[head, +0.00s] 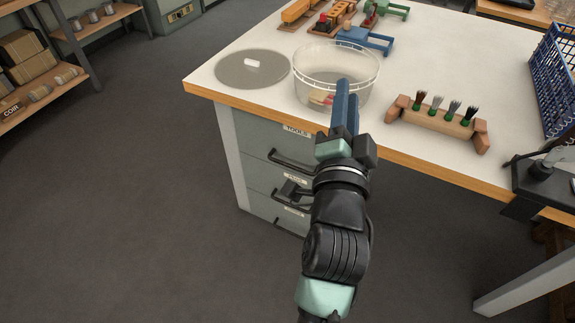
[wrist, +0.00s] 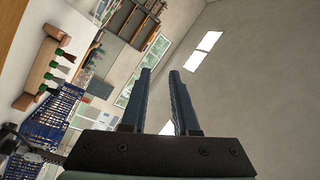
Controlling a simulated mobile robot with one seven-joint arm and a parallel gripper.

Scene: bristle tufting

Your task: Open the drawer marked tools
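The drawer unit (head: 258,170) stands under the left end of the workbench, and its drawers look shut. The top drawer front (head: 262,137) carries a label (head: 297,130) that seems to read TOOLS, partly cut off by the bench edge. Its dark bar handle (head: 290,161) is below the label. My gripper (head: 347,90) is in front of the bench, up and to the right of that handle, pointing away from it. In the wrist view its two blue fingers (wrist: 160,72) are apart with nothing between them, so it is open.
A lower handle (head: 292,192) has a dark block at it. Floor left of the drawers is clear.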

